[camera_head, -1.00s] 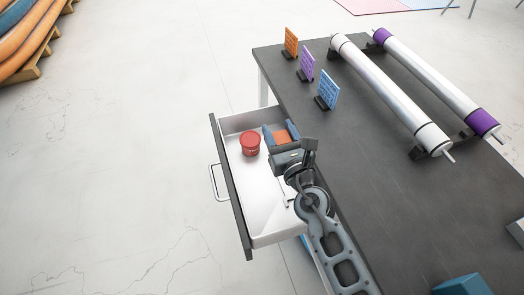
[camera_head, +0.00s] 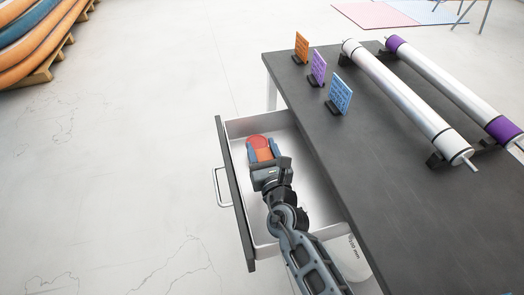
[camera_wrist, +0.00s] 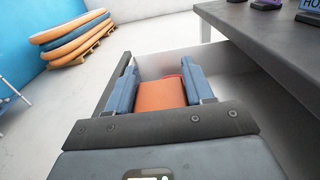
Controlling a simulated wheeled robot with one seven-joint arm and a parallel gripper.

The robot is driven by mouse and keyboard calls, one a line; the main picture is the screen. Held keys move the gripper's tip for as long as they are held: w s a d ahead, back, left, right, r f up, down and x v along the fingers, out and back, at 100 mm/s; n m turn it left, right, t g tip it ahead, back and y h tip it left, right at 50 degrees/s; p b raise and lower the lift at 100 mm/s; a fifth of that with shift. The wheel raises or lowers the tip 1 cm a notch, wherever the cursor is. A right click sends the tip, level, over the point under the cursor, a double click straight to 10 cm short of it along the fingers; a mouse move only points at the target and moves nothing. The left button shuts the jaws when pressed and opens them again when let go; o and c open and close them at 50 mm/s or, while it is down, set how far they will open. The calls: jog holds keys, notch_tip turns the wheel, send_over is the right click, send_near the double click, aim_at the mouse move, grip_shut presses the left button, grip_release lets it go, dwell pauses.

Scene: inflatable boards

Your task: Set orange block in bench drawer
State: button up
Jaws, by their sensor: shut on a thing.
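The bench drawer (camera_head: 238,189) stands pulled out from the left side of the dark bench. My gripper (camera_head: 263,149) is over the drawer, inside its outline, with blue fingers. It is shut on the orange block (camera_head: 264,155), which shows between the fingers in the wrist view (camera_wrist: 160,95). Whether the block touches the drawer floor cannot be told. A red round tub (camera_head: 258,141) is in the drawer just beyond the block, partly hidden by it and the fingers.
The bench top (camera_head: 400,190) carries small orange, purple and blue panels (camera_head: 340,95) on stands and two long rollers (camera_head: 400,100). The drawer's near part is bare. Stacked boards (camera_wrist: 75,40) lie on a pallet far away.

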jog(key=shift+f+b, duration=0.35)
jog(key=shift+b, duration=0.1)
jog(key=shift+f, duration=0.2)
jog(key=o, duration=1.1)
jog(key=shift+s+d+f, duration=0.1)
jog(key=shift+f, duration=0.1)
jog(key=shift+o, duration=0.2)
jog(key=shift+r+p, duration=0.35)
jog(key=shift+r, duration=0.1)
jog(key=shift+s+r+p, duration=0.2)
jog(key=shift+s+p, duration=0.1)
jog(key=s+d, duration=0.2)
jog(key=s, duration=0.9)
jog(key=shift+r+p, duration=0.2)
jog(key=shift+p, duration=0.1)
